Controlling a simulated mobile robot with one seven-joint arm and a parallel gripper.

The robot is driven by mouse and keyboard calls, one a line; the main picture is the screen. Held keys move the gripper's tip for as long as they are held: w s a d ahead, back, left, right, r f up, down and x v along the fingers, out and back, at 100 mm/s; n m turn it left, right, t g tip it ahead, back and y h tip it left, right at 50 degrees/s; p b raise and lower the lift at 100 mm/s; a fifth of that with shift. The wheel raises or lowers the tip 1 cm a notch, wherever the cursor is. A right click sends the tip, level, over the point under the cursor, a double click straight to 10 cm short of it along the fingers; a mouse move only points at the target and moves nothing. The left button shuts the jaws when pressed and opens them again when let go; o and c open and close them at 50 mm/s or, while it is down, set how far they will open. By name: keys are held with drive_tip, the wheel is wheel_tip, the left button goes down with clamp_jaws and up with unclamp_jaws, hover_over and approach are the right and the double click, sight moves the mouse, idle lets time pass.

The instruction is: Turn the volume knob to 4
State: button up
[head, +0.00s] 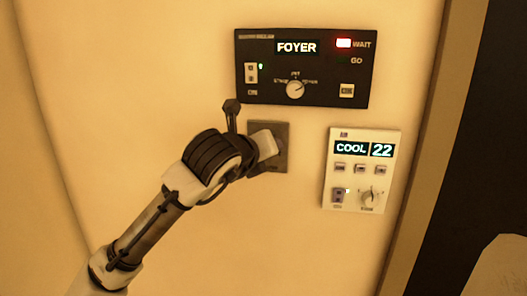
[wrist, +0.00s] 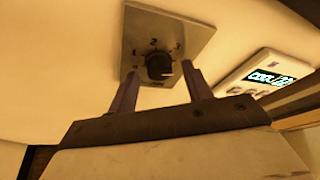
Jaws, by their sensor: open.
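A black round knob (wrist: 159,65) sits on a square grey plate (wrist: 178,28) with numbers around it; a 2 and a 3 are partly readable in the wrist view. Its pointer direction is too dark to tell. My gripper (wrist: 159,71) is open, with one finger on each side of the knob; I cannot tell whether they touch it. In the head view the grey plate (head: 282,160) is on the wall, and my gripper (head: 266,145) is in front of it, hiding the knob.
A black panel (head: 325,92) reading FOYER, with a lit red WAIT lamp and a dial, is above. A white thermostat (head: 349,185) reading COOL 22, with buttons and a knob, is at lower right. The wall (head: 130,90) left of the plate is bare.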

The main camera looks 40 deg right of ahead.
drive_tip(key=b+v, duration=0.1)
drive_tip(key=v, duration=1.2)
drive_tip(key=shift+s+a+r, duration=0.15)
drive_tip(key=shift+s+a, duration=0.05)
drive_tip(key=shift+a, duration=0.05)
